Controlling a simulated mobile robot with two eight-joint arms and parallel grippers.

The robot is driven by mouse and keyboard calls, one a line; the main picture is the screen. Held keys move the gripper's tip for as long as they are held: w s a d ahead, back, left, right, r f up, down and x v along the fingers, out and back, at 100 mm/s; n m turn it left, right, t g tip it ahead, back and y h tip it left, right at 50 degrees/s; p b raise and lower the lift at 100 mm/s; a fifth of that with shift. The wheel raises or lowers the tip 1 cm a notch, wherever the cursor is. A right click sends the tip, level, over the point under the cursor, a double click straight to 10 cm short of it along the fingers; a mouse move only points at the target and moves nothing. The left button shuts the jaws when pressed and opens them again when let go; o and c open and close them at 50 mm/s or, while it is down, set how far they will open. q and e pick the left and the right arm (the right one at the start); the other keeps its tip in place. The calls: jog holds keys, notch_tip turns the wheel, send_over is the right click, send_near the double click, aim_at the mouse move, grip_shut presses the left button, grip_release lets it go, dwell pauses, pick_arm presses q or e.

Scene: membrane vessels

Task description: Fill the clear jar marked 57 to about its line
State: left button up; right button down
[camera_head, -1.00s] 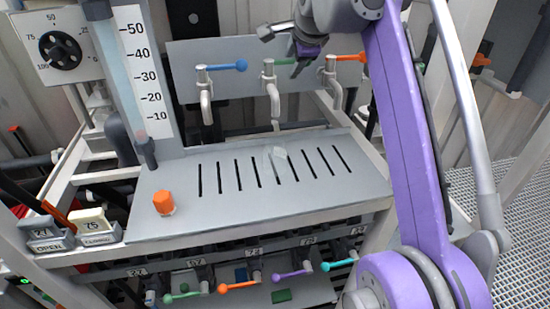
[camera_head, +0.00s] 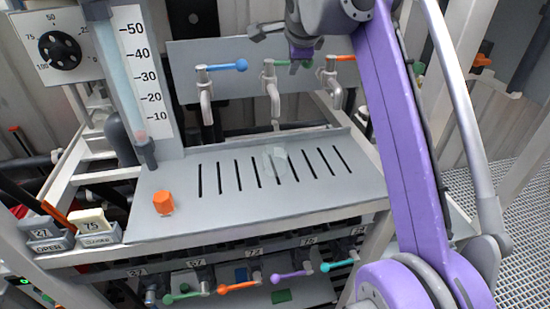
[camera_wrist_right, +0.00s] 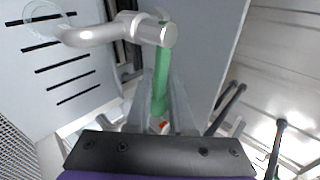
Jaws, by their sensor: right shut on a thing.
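A clear jar (camera_head: 275,162) stands on the slotted grey tray under the spout of the middle tap (camera_head: 270,85). It is so see-through that its mark, line and water level cannot be read. Its rim also shows in the right wrist view (camera_wrist_right: 42,14), below the spout. The middle tap has a green lever (camera_wrist_right: 161,75). My right gripper (camera_wrist_right: 160,112) is shut on this lever, with a finger on each side. In the head view my right gripper (camera_head: 302,50) hides part of the lever. My left gripper is not in view.
A blue-levered tap (camera_head: 215,68) is to the left and an orange-levered tap (camera_head: 338,72) to the right. An orange knob (camera_head: 163,202) is on the slotted tray (camera_head: 230,220). A gauge scale (camera_head: 145,75) stands at left. Several coloured levers sit below.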

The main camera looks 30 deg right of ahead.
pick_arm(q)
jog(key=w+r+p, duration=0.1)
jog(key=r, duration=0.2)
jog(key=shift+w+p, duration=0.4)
pick_arm(e)
jog(key=m+h, duration=0.1)
jog(key=s+m+g+h, duration=0.1)
jog(key=m, duration=0.1)
jog(key=a+m+g+h, duration=0.1)
jog(key=shift+s+m, duration=0.3)
jog(key=shift+s, duration=0.05)
dwell(6.5)
